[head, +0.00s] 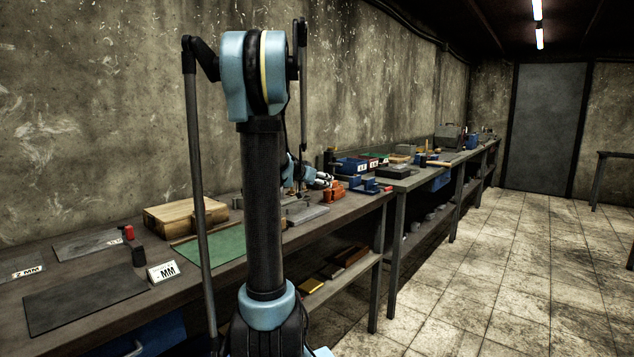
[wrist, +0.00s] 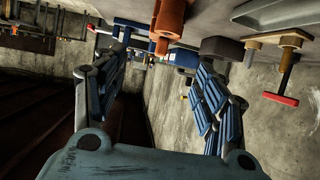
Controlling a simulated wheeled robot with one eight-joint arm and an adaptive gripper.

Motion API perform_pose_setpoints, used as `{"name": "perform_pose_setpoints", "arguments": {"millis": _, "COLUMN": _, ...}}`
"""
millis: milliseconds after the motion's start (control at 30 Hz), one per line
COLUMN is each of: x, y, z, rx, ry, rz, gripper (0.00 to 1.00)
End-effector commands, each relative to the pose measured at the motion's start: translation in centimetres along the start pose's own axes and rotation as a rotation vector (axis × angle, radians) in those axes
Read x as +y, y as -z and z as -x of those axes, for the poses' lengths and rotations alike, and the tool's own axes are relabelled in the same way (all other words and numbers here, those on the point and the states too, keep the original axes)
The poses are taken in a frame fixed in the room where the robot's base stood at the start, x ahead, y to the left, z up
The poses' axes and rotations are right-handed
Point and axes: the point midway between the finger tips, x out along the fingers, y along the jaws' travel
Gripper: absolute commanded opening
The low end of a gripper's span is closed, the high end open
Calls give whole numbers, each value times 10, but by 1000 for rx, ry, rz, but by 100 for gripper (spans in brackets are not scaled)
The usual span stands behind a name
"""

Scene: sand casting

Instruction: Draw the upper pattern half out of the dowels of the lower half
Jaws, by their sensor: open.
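The orange pattern (head: 335,193) sits on the bench, past my arm's column in the head view. In the wrist view an orange rounded piece (wrist: 171,18) shows at the top edge, partly cut off. I cannot tell the upper half from the lower half, and the dowels cannot be made out. My gripper (wrist: 163,48) has its two blue-padded fingers spread apart, with nothing between the pads. The orange piece lies beyond the fingertips in the wrist view. In the head view my gripper (head: 320,181) is small, close to the orange pattern and partly behind the column.
A wooden block (head: 185,215), a green mat (head: 215,245) and dark plates (head: 85,297) lie on the near bench. Blue bins (head: 352,166) stand behind the pattern. A red-handled tool (wrist: 281,99) and a grey block (wrist: 222,47) are at right in the wrist view. The floor is clear.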

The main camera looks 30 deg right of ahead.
Motion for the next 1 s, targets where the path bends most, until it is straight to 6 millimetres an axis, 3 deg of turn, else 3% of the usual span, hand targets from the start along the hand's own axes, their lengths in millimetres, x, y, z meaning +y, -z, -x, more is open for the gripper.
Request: {"name": "perform_pose_setpoints", "arguments": {"millis": 1000, "x": -10, "y": -2, "z": -130, "rx": 0, "ry": 10, "rz": 5, "gripper": 65}}
